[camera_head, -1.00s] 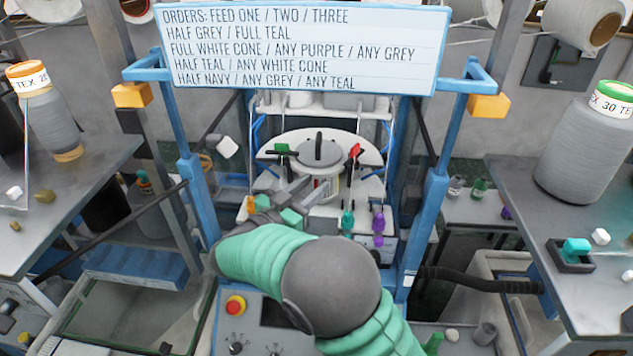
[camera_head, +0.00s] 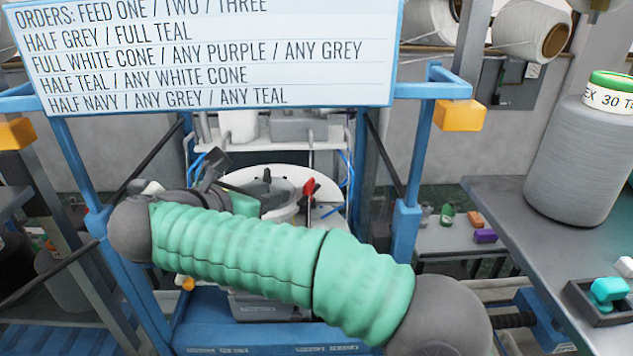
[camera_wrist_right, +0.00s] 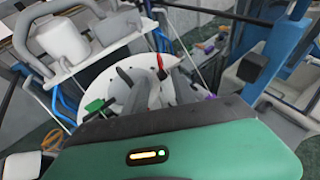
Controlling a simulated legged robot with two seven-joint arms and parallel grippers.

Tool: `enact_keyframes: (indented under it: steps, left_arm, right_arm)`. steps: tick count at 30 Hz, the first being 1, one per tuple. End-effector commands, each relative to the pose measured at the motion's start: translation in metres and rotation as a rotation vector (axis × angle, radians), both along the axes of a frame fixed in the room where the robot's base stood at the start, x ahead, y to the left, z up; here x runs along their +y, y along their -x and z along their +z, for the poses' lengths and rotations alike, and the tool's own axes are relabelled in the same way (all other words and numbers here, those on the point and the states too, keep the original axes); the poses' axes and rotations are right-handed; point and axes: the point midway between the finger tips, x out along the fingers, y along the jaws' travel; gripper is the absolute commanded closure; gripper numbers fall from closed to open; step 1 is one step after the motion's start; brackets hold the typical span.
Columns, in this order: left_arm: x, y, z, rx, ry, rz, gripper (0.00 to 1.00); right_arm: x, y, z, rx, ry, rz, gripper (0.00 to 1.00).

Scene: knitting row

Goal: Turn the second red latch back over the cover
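A red latch (camera_head: 309,187) stands tilted up at the right side of the round grey cover (camera_head: 280,204) on the white ring plate (camera_head: 290,173). The red latch also shows in the right wrist view (camera_wrist_right: 160,62). A green latch (camera_wrist_right: 94,105) shows at the plate's left in that view. My right gripper (camera_head: 236,172) is left of the cover, its dark fingers apart and empty, clear of the red latch. The fingers also show in the wrist view (camera_wrist_right: 146,80). My right arm hides the cover's front and the machine below. My left gripper is out of view.
Blue posts (camera_head: 405,230) flank the machine, with an orders board (camera_head: 210,50) above. A table at right holds a grey yarn cone (camera_head: 575,160) and a dark tray (camera_head: 590,312). A low shelf (camera_head: 440,238) carries small coloured pieces.

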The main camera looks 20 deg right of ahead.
Motion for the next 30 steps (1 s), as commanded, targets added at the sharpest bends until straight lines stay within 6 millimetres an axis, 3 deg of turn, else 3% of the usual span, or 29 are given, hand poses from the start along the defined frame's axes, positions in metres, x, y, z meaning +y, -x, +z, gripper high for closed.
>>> enact_keyframes:
  steps: [13,19,28,30]
  left_arm:
    - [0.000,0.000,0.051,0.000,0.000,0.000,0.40]
    - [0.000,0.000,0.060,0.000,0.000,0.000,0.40]
    - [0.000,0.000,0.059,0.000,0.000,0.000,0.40]
    - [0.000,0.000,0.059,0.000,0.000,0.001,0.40]
  right_arm:
    - [-0.087,-0.074,-0.041,0.008,-0.005,-0.002,0.68]
    - [-0.100,-0.091,-0.053,0.004,-0.002,0.001,0.68]
    - [-0.101,-0.094,-0.057,0.003,0.000,0.002,0.68]
    - [-0.102,-0.094,-0.057,0.004,0.000,0.001,0.77]
